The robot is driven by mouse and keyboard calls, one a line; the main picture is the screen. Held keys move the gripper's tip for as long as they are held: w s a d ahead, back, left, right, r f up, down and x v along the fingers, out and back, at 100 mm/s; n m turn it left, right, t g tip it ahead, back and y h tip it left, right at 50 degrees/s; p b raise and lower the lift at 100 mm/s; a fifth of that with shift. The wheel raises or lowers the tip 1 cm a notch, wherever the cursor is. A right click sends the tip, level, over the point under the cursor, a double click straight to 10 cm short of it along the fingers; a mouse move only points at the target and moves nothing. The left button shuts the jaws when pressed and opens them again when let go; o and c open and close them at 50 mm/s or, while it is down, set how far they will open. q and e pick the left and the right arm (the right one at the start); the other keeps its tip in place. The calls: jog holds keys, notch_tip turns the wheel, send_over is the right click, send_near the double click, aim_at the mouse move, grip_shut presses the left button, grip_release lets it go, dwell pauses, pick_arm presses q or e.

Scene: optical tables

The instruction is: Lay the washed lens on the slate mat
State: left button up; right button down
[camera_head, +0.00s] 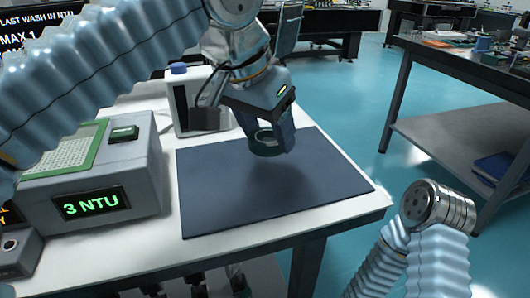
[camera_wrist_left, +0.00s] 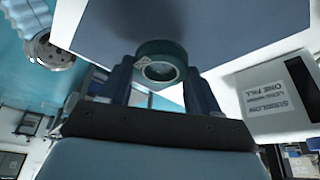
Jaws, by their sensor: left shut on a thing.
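My left gripper (camera_head: 267,141) is shut on the lens (camera_head: 264,150), a small disc in a dark green ring mount. The lens also shows between the two fingers in the left wrist view (camera_wrist_left: 160,72). It is held above the slate mat (camera_head: 225,190), a dark blue-grey rectangle lying flat on the white table. A soft shadow falls on the mat below the lens, and a gap appears to separate them. The mat fills the upper middle of the left wrist view (camera_wrist_left: 210,22). My right gripper is not in view; only part of my right arm shows.
A grey meter (camera_head: 95,180) reading "3 NTU" stands left of the mat. A white bottle-like container (camera_head: 183,105) with a blue cap stands behind the mat's left corner. The white table's front edge (camera_head: 340,216) is close to the mat. The mat's surface is bare.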

aim_at(265, 168)
pick_arm(q)
jog(key=f, duration=0.1)
jog(key=w+f, duration=0.1)
jog(key=f, duration=0.1)
jog(key=f+b, duration=0.1)
jog(key=shift+w+a+f, duration=0.15)
jog(key=shift+w+f, duration=0.15)
jog(key=shift+w, duration=0.1)
jog(key=shift+f, duration=0.25)
jog(key=shift+f, duration=0.15)
jog(key=o, duration=1.2)
jog(key=shift+c, duration=0.2)
